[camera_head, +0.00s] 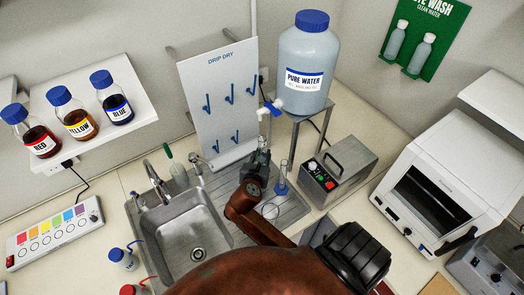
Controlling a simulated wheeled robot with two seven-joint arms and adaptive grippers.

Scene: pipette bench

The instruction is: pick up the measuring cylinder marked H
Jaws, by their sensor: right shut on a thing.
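My right gripper (261,158) is over the ribbed drainboard of the sink, below the drip-dry board. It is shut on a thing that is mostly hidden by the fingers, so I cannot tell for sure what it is. A clear measuring cylinder (282,177) with a blue foot stands upright on the drainboard just right of the gripper, apart from it. No letter H can be read on it at this size. My left gripper is not in view.
The steel sink (190,235) with its tap (155,180) lies left of the gripper. The drip-dry board (222,95) with blue pegs stands behind. The pure water tank (307,60) stands behind right. A metal box (338,172) with buttons is to the right.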

